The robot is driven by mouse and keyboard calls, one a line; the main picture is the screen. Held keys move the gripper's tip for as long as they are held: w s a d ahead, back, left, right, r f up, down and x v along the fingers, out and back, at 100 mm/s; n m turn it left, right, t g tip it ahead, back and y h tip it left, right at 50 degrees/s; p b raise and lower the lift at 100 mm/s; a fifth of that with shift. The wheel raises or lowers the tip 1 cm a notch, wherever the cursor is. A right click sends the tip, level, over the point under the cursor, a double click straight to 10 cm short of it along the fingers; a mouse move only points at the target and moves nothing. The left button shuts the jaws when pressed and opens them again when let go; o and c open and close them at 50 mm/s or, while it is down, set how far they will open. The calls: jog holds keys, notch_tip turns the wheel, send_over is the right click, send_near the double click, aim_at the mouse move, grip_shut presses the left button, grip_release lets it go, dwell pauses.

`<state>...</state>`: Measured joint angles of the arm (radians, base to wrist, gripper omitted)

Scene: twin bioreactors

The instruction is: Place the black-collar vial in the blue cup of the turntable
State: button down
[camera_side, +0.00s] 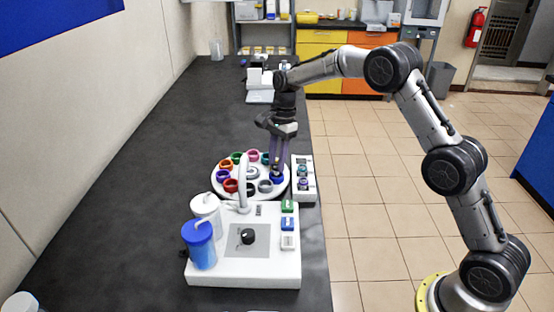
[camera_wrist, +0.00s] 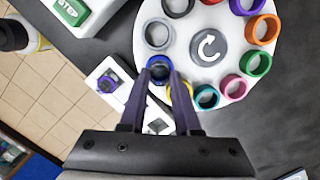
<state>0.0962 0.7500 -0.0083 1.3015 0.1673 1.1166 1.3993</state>
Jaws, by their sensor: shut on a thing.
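My gripper (camera_side: 277,172) points down at the right edge of the white turntable (camera_side: 222,186), with its purple fingers close together. In the wrist view the fingertips (camera_wrist: 167,74) close on a small grey, dark-ringed thing, which looks like the black-collar vial (camera_wrist: 159,68); the fingers hide much of it. The blue cup (camera_side: 277,180) is directly at the fingertips in the side view. In the wrist view its blue rim (camera_wrist: 153,88) shows partly between the fingers. I cannot tell whether the vial's bottom rests in the cup.
Several coloured cups ring the turntable, including a yellow one (camera_wrist: 187,88) beside the fingers. A white vial rack (camera_side: 309,191) stands close to the right. The white bioreactor base (camera_side: 207,272) with blue and white vessels is in front. The left bench is clear.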

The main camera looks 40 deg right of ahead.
jog(key=shift+f, duration=0.1)
jog(key=c, duration=0.6)
grip_release()
notch_tip(320, 180, up, 12)
jog(key=d+f, duration=0.1)
jog(key=d, duration=0.1)
jog(key=s+a+r+n+t, duration=0.15)
jog(key=s+r+n, duration=0.25)
jog(key=s+r, duration=0.4)
jog(key=s+a+r+n+t+h, duration=0.1)
jog(key=s+n, duration=0.3)
jog(key=s, duration=0.6)
jog(key=s+a+r+n+t+h, duration=0.15)
jog(key=s+n, duration=0.35)
jog(key=s, duration=0.5)
jog(key=s+f+n, duration=0.1)
jog(key=s+f, duration=0.1)
jog(key=s, duration=0.1)
jog(key=s+f+n+t, duration=0.1)
jog(key=s+f+n, duration=0.1)
jog(key=s, duration=0.1)
jog(key=s+f+n, duration=0.2)
jog(key=s+f, duration=0.1)
jog(key=shift+s+t+y, duration=0.3)
jog(key=shift+s+y, duration=0.05)
